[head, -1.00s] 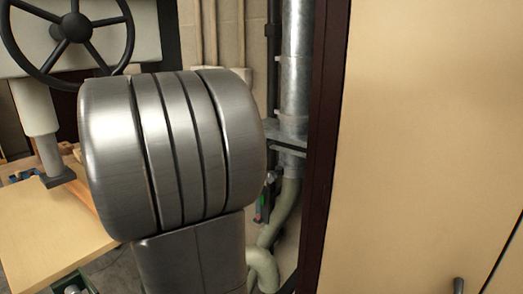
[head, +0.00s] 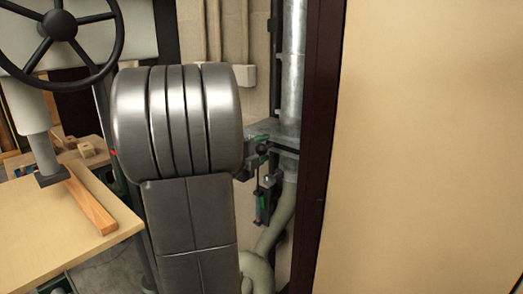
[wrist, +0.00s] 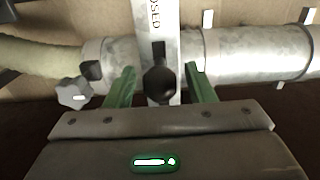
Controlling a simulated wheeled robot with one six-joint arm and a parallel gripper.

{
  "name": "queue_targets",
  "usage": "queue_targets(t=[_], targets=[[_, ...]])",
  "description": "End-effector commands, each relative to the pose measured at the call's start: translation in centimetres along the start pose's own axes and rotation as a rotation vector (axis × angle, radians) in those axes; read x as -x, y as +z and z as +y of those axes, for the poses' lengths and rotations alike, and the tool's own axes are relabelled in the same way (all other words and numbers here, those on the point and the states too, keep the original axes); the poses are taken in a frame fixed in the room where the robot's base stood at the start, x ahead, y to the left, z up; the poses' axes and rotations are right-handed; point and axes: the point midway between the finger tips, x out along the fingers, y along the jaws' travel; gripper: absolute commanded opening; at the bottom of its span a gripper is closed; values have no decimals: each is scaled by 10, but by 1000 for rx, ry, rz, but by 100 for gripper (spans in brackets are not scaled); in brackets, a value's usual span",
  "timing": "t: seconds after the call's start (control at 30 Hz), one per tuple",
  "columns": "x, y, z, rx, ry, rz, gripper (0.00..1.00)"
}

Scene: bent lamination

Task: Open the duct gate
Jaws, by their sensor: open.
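The duct gate is a flat metal plate (wrist: 157,18) across a pipe, with lettering ending in "OSED" partly cut off at the top. A round black knob (wrist: 159,86) sits on it. My gripper (wrist: 160,70) is open, with one green finger on each side of the knob. Gaps show beside the knob, and it is not gripped. In the head view the gate (head: 272,133) crosses the vertical duct at mid-height.
A galvanised pipe (wrist: 258,53) and a pale hose (wrist: 40,55) join at the gate. A grey lobed knob (wrist: 74,94) sits at left. A tan panel (head: 430,140) with a dark edge stands close on the right. A worktable (head: 60,225) and black handwheel (head: 60,25) are at left.

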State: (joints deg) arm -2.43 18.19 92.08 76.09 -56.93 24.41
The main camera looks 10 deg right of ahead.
Motion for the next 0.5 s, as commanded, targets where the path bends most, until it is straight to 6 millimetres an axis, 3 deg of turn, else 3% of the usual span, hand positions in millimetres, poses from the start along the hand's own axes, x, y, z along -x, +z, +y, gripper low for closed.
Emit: queue_targets(t=[0.03,0.27,0.5], targets=[[0,0,0,0,0,0,47],[0,0,0,0,0,0,2],[0,-9,1,0,0,3,0]])
